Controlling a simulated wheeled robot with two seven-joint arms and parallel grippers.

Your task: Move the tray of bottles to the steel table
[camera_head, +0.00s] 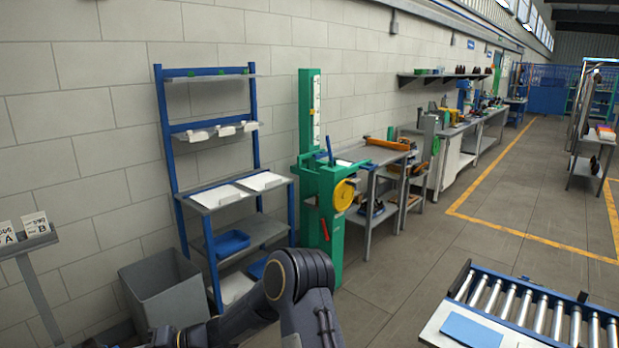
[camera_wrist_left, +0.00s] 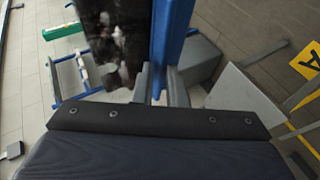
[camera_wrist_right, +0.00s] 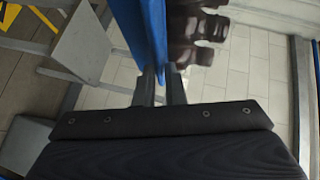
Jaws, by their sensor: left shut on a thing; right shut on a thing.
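In the left wrist view my left gripper (camera_wrist_left: 160,86) is shut on the blue wall of the tray (camera_wrist_left: 172,32). A dark, blurred mass, likely the bottles (camera_wrist_left: 112,38), is beside that wall. In the right wrist view my right gripper (camera_wrist_right: 160,90) is shut on the tray's blue wall (camera_wrist_right: 143,32), with dark brown bottles (camera_wrist_right: 196,30) next to it. The tray and both grippers are out of the head view, where one of my arms shows at the bottom. A grey metal-topped table (camera_head: 375,154) stands beyond the green machine; I cannot tell if it is the steel table.
A blue-framed shelf rack (camera_head: 166,130) stands at the wall with a grey bin (camera_head: 165,292) by its foot. A green machine with a yellow wheel (camera_head: 343,195) is right of it. A roller conveyor (camera_head: 530,310) is at lower right. Open floor (camera_head: 440,255) lies between.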

